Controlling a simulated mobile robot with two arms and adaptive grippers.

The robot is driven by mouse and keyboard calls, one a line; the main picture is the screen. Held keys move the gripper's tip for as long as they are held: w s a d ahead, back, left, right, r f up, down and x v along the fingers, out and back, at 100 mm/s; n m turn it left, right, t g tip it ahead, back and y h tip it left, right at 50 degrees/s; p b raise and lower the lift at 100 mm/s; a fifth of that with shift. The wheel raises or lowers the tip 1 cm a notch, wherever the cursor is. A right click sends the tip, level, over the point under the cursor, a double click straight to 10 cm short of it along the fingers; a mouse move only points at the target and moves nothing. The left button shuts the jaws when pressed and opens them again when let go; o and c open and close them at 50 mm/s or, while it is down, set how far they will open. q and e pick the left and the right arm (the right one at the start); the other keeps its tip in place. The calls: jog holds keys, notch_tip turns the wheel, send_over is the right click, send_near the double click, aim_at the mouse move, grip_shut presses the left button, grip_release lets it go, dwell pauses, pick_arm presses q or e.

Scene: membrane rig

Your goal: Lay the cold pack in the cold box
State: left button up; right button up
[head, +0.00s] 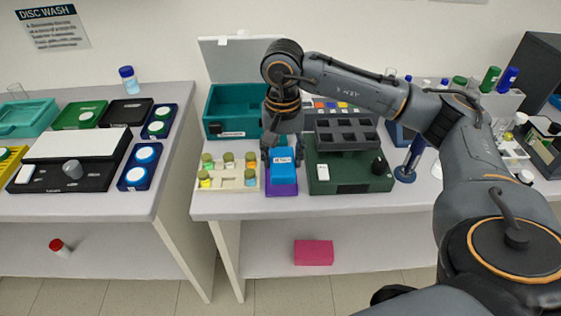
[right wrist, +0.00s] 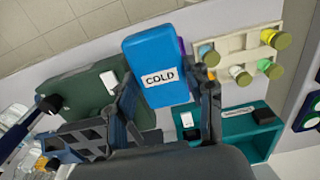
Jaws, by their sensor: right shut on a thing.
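The cold pack (head: 283,172) is a blue block; its white label reads COLD in the right wrist view (right wrist: 158,76). My right gripper (head: 282,155) points down at it and is shut on it, with a finger on either side in the right wrist view (right wrist: 166,92). A purple holder (head: 282,190) is directly under the pack; I cannot tell whether they touch. The teal box (head: 247,130), which appears to be the cold box, stands behind and left of the pack. Its grey lid (head: 232,60) is raised, and the visible interior looks empty. My left gripper is not in view.
A cream rack of capped vials (head: 230,178) stands just left of the pack. A dark green device (head: 345,175) stands close on its right, with a dark grey tray (head: 345,135) behind. A pink block (head: 314,253) lies on the lower shelf. A gap separates the two benches.

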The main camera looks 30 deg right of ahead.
aim_at(281, 156)
jog(key=w+d+f, duration=0.1)
jog(key=f, duration=0.1)
jog(key=w+d+f+p, duration=0.1)
jog(key=w+f, duration=0.1)
jog(key=w+d+f+p, duration=0.1)
jog(key=w+f, duration=0.1)
jog(key=shift+w+d+f, duration=0.15)
jog(key=shift+w+f, duration=0.05)
jog(key=shift+w, duration=0.05)
notch_tip(281, 156, down, 3)
jog(key=shift+w+d+p, duration=0.1)
jog(key=shift+p, duration=0.85)
jog(key=shift+f, duration=0.2)
jog(key=shift+f, duration=0.1)
jog(key=shift+f+b, duration=0.15)
jog(key=shift+b, duration=0.15)
jog(key=o, duration=1.3)
jog(key=shift+c, duration=0.2)
